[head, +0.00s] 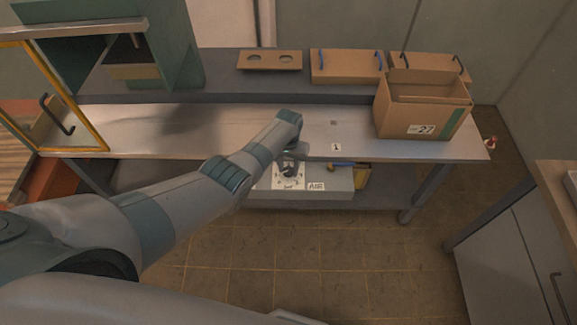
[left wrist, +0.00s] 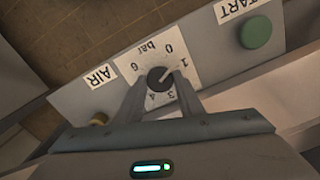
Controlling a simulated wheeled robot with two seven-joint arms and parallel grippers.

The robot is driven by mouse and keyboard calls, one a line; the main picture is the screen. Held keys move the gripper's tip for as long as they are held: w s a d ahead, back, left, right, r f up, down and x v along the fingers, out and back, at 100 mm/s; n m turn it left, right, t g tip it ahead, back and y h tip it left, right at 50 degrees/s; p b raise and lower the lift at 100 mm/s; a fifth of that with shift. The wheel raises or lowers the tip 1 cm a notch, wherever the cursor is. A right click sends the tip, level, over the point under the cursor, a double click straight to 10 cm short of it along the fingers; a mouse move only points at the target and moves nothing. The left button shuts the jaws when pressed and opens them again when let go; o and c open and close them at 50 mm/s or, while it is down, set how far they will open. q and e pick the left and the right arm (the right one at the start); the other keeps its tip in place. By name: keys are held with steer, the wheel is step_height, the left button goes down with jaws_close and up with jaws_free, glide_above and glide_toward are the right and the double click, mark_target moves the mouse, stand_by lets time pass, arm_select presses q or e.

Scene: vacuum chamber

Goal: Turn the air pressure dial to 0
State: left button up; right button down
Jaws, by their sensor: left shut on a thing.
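The air pressure dial is a dark round knob (left wrist: 158,79) on a white scale plate (left wrist: 145,52) marked "bar" with numbers including 0, 1, 3, 4 and 6. A light pointer line on the knob appears to point towards the 1. An AIR label (left wrist: 100,77) is beside the plate; it also shows in the head view (head: 316,186). My left gripper (left wrist: 160,82) has its fingers on both sides of the knob and is shut on it. In the head view my left gripper (head: 290,163) hides part of the plate (head: 289,183). My right gripper is not in view.
A green START button (left wrist: 256,32) sits on the same grey panel (left wrist: 207,60). A brass-coloured fitting (left wrist: 99,118) is near the AIR label. The floor in front is clear.

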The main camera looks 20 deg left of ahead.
mark_target(288, 170)
arm_select(q)
steer(key=n, duration=0.3)
steer(key=shift+n, duration=0.3)
stand_by(0.4)
steer(key=o, duration=1)
steer(key=shift+o, duration=0.2)
steer(key=shift+r+p, duration=0.1)
steer(key=shift+p, duration=0.2)
steer(key=shift+r+p, duration=0.3)
steer(key=shift+r, duration=0.45)
step_height(288, 170, up, 4)
steer(key=shift+r+p, duration=0.1)
steer(key=shift+p, duration=0.25)
step_height(288, 170, up, 12)
steer(key=b, duration=0.1)
steer(key=shift+f+b, duration=0.2)
steer(key=shift+b, duration=0.2)
